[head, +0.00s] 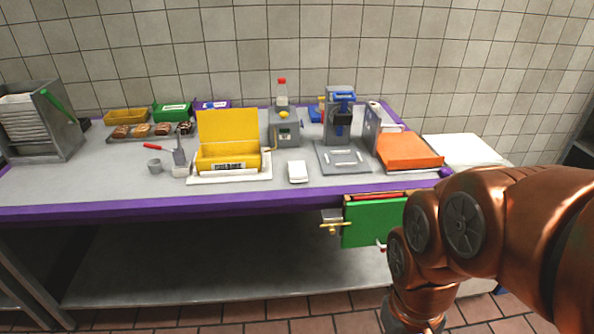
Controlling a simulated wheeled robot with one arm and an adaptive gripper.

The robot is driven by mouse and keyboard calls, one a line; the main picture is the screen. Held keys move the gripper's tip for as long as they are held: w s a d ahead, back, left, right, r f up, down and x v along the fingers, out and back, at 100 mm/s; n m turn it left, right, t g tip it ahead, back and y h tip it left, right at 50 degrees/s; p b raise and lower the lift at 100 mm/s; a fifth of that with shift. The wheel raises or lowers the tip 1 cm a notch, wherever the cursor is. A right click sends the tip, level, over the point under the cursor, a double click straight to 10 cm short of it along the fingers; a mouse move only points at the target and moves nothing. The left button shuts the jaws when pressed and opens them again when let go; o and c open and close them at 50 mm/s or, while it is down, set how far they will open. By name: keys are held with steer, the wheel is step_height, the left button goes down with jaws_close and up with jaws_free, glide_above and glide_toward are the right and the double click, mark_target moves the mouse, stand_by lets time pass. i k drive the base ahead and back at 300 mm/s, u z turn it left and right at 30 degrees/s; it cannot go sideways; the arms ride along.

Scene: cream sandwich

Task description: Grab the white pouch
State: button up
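A small white pouch (298,172) lies on the grey table near its front edge. It is right of the open yellow box and left of the grey plate of the blue-topped machine. Nothing touches it. My copper-coloured arm fills the lower right of the head view. It bends down in front of the table's right part. My gripper is not in view, so I cannot see whether it is open or shut.
The yellow box (228,158) stands open on a white tray (200,180). A grey machine (339,125), an orange block (410,151) and a green drawer (374,224) under the table edge are to the right. The table (110,185) has free room at front left.

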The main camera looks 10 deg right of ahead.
mark_target(297, 171)
steer(key=u, duration=1.65)
steer(key=i, duration=2.55)
steer(key=z, duration=2.7)
